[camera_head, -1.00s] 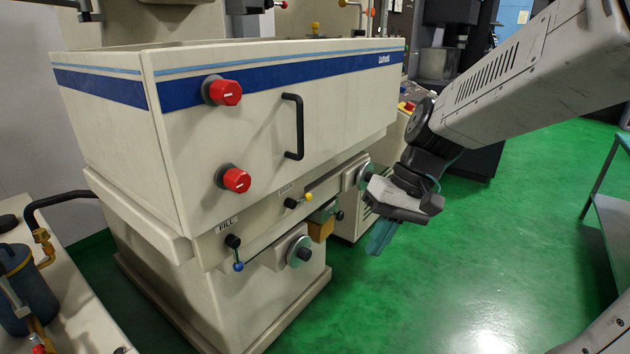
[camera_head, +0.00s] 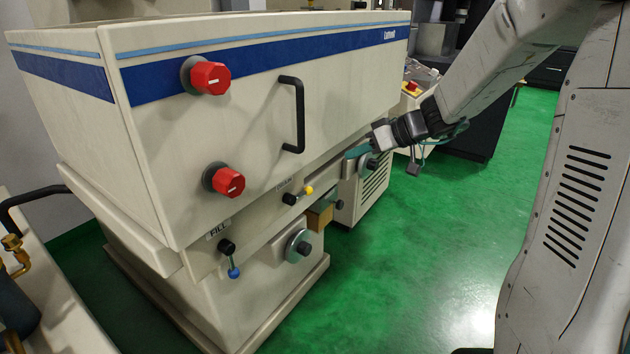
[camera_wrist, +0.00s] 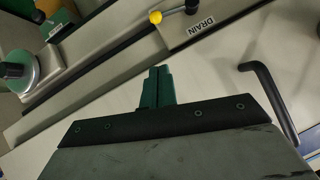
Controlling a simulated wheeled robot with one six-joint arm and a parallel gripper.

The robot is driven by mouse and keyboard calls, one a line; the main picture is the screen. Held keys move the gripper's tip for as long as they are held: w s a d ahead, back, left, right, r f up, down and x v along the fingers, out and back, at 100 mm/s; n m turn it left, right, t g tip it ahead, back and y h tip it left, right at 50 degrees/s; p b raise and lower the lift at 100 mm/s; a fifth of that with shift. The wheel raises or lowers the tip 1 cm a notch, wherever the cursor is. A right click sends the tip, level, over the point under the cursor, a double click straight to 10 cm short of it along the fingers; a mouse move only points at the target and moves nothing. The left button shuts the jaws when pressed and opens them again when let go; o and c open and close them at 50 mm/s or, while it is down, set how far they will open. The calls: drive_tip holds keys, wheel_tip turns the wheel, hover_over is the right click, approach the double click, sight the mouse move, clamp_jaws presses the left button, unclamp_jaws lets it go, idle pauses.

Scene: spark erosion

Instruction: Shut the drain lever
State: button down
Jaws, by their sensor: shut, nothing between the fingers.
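The drain lever (camera_head: 299,194) sits on the cream machine's lower front rail, with a black pivot and a yellow ball end pointing right and slightly up. In the wrist view its yellow ball (camera_wrist: 156,17) is at the top centre, left of the DRAIN label (camera_wrist: 202,23). My gripper (camera_head: 356,151) is right of the lever and higher in the head view, by the machine's right side. In the wrist view the green fingers (camera_wrist: 156,88) are together and empty, below the lever in the picture and apart from it.
A black bar handle (camera_head: 298,115) stands out from the tank front; it also shows in the wrist view (camera_wrist: 272,100). The FILL lever (camera_head: 231,260) with a blue ball hangs at lower left. Two red knobs (camera_head: 210,78) (camera_head: 228,181) protrude. Green floor (camera_head: 430,250) is open at right.

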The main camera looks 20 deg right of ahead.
sight(299, 195)
drive_tip(key=s+f+x, duration=0.1)
drive_tip(key=f+x, duration=0.1)
drive_tip(key=x, duration=1.1)
drive_tip(key=shift+s+d, duration=0.2)
drive_tip(key=shift+s, duration=0.2)
